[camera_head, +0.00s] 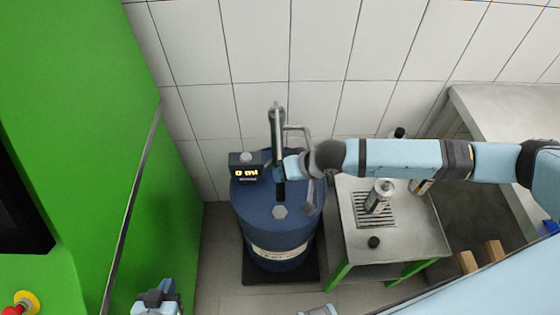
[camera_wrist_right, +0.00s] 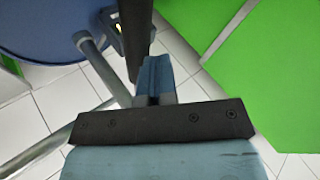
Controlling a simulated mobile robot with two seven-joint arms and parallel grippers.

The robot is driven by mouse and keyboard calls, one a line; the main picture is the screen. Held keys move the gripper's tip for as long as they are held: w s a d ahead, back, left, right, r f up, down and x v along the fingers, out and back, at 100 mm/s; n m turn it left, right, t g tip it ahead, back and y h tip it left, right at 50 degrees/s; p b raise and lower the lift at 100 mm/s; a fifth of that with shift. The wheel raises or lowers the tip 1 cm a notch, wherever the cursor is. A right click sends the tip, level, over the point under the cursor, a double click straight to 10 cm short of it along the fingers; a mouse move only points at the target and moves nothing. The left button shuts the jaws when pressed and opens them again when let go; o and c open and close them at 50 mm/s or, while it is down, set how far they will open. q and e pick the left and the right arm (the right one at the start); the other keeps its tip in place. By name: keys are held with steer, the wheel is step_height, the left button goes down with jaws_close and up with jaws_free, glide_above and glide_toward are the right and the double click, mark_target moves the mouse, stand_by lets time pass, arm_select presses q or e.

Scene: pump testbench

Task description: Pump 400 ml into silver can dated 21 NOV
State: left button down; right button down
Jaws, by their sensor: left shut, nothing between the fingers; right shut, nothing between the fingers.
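A blue drum (camera_head: 262,222) carries a metal hand pump (camera_head: 277,125) and a small black display (camera_head: 245,172) that reads 0 ml. A second can (camera_head: 420,187) with a gold tone is partly hidden behind my right arm. My right gripper (camera_head: 283,172) is at the pump above the drum; in the right wrist view its fingers (camera_wrist_right: 155,75) are shut beside a dark upright bar (camera_wrist_right: 135,35). My left gripper (camera_head: 160,297) is shut and empty at the lower left.
The side table (camera_head: 405,240) has a metal top and green legs, with a black knob-like piece (camera_head: 374,242) near its front. A green cabinet (camera_head: 75,120) with a red button (camera_head: 20,309) stands at the left. A tiled wall (camera_head: 310,60) is behind; a grey counter (camera_head: 500,110) is at right.

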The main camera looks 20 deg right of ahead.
steer(key=shift+w+d+r+p, duration=0.1)
steer(key=shift+w+r+p, duration=0.1)
steer(key=shift+r+p, duration=1.45)
steer(key=r+p, duration=0.4)
steer(key=shift+w+r, duration=0.15)
steer(key=shift+w, duration=0.05)
steer(key=r, duration=0.5)
steer(key=shift+w+d+p, duration=0.1)
steer(key=shift+w+p, duration=0.15)
steer(key=shift+p, duration=0.05)
